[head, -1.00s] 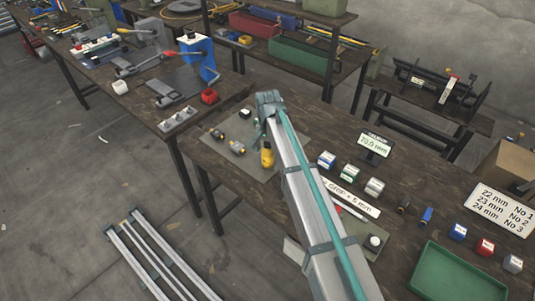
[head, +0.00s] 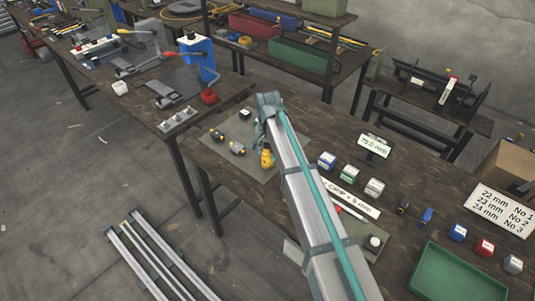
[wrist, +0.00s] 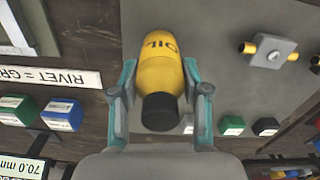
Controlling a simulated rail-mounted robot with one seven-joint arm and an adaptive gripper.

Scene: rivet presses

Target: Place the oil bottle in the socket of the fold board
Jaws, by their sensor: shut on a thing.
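The yellow oil bottle (head: 266,158) shows in the head view beside the end of my arm, over the near-right part of a grey board (head: 262,174) on the table. In the wrist view the bottle (wrist: 160,75), with its OIL lettering and black cap, lies between the two fingers. My gripper (wrist: 160,90) is shut on it. The grey board (wrist: 228,75) fills the background behind it; I take it for the fold board. I cannot make out its socket, nor whether the bottle touches the board. My arm hides part of the board in the head view.
Two metal fittings with yellow ends (head: 237,148) lie on the board's left part. Several coloured blocks (head: 348,174), a RIVET sign (head: 355,200) and a 70.0 mm sign (head: 375,146) stand to the right. A green tray (head: 455,275) is at front right.

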